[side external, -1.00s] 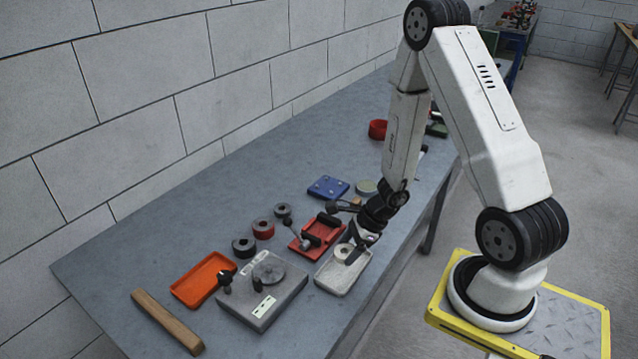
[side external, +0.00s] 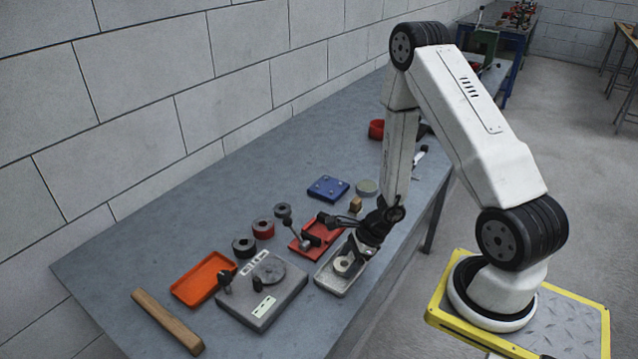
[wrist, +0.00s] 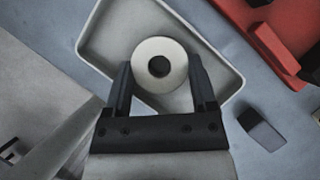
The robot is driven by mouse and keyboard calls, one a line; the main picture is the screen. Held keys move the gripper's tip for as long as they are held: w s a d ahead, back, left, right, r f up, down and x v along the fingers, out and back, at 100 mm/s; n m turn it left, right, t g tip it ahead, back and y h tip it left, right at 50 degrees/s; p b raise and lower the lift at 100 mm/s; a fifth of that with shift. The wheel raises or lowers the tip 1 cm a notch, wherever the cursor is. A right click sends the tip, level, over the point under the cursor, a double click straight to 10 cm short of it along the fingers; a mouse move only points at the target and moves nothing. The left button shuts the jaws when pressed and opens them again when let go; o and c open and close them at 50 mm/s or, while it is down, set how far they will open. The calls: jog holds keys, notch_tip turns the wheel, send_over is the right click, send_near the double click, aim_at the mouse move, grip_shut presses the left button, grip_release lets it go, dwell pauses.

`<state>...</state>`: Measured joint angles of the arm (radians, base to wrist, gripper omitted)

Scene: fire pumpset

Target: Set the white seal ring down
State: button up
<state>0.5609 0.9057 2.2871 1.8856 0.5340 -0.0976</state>
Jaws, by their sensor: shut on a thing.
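The white seal ring (wrist: 160,64) shows in the wrist view between the two fingers of my gripper (wrist: 161,82). My gripper is shut on it. In the side external view the ring (side external: 344,265) is at the tip of my gripper (side external: 350,256), over the pale grey tray (side external: 331,285). In the wrist view the tray (wrist: 91,38) frames the ring from below. I cannot tell whether the ring touches the tray floor.
A red tray (side external: 309,243) with black-handled parts lies just behind the pale tray. A grey block fixture (side external: 262,300) stands to its left, with an orange tray (side external: 196,284) beyond. Several dark and red rings, a blue plate (side external: 328,188) and a wooden bar (side external: 167,322) lie around.

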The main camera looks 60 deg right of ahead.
jog(key=shift+f, duration=0.1)
jog(key=o, duration=1)
jog(key=shift+o, duration=0.2)
jog(key=v, duration=1.2)
dwell(0.5)
